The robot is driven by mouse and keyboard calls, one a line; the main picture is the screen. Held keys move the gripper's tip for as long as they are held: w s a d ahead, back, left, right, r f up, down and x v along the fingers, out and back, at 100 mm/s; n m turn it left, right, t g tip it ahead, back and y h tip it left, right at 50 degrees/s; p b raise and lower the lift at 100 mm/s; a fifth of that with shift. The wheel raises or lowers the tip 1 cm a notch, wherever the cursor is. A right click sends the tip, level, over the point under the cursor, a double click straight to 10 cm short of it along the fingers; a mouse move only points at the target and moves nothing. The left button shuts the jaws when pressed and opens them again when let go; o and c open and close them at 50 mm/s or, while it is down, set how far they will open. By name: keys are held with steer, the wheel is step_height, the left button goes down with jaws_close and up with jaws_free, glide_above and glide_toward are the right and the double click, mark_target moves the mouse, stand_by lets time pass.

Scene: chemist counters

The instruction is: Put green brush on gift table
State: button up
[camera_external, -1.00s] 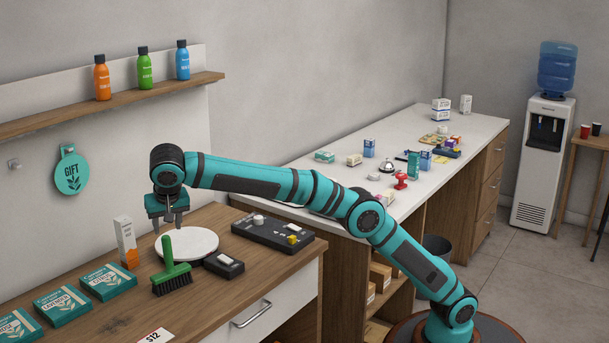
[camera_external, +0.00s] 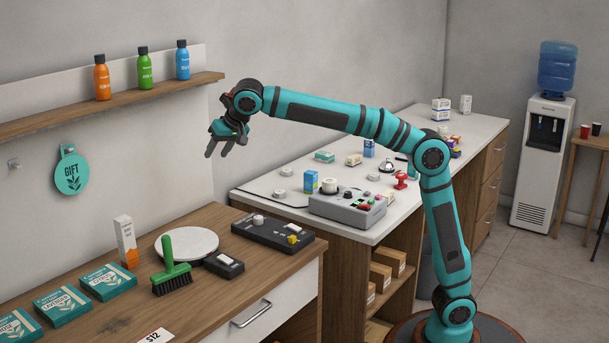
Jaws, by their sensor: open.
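The green brush (camera_external: 172,266) has a green handle standing up and dark bristles down. It rests on the wooden counter (camera_external: 236,290) at the lower left, just in front of a round white plate. A round teal GIFT sign (camera_external: 71,174) hangs on the wall above this counter, with the wooden top below it. My gripper (camera_external: 219,149) is open and empty, in the air above and to the right of the brush, well apart from it.
Beside the brush are the white plate (camera_external: 187,244), a small dark device (camera_external: 224,264), a white and orange box (camera_external: 125,242) and teal packets (camera_external: 107,281). A black panel (camera_external: 273,232) lies behind. A grey control box (camera_external: 347,207) stands on the white counter.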

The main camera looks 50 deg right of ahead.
steer(key=s+d+r+n+t+y, duration=0.1)
steer(key=s+d+t, duration=0.35)
steer(key=d, duration=1.05)
steer(key=s+d+r+n+t+y, duration=0.1)
steer(key=s+d, duration=0.7)
steer(key=d, duration=0.6)
steer(key=s+d+f+t+h, duration=0.1)
steer(key=s+d+f+t, duration=0.1)
steer(key=s+d+f, duration=0.3)
steer(key=s+d+f+t+h, duration=0.2)
steer(key=s+d+f, duration=0.4)
steer(key=s+d, duration=0.5)
steer(key=s+t, duration=0.1)
steer(key=s, duration=0.3)
steer(key=shift+s+d+f+n, duration=0.15)
steer(key=shift+d+n, duration=0.15)
steer(key=shift+d, duration=0.05)
